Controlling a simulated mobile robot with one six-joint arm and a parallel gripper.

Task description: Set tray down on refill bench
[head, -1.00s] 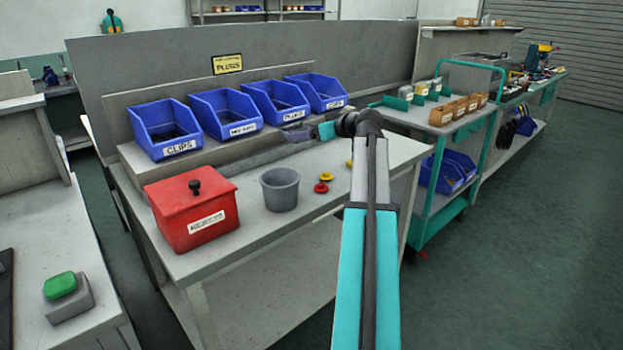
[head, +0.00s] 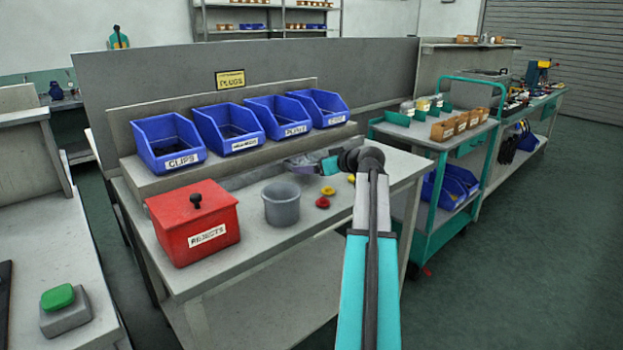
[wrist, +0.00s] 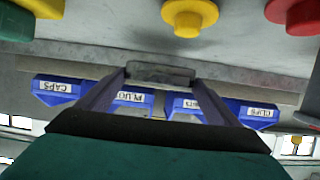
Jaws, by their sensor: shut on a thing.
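My gripper (head: 303,164) is low over the back part of the grey bench (head: 262,229), in front of the blue bins. In the wrist view, which is upside down, my two fingers (wrist: 160,78) are on either side of a small grey piece (wrist: 160,72) at their tips. I cannot tell whether this is part of the tray, and no whole tray is plain in either view. Whether the piece touches the bench is not clear.
Blue bins, among them the clips bin (head: 168,143), line the raised shelf behind my gripper. A red rejects box (head: 192,222), grey cup (head: 281,204), red cap (head: 322,202) and yellow cap (head: 328,190) stand nearer. A teal cart (head: 440,150) stands right.

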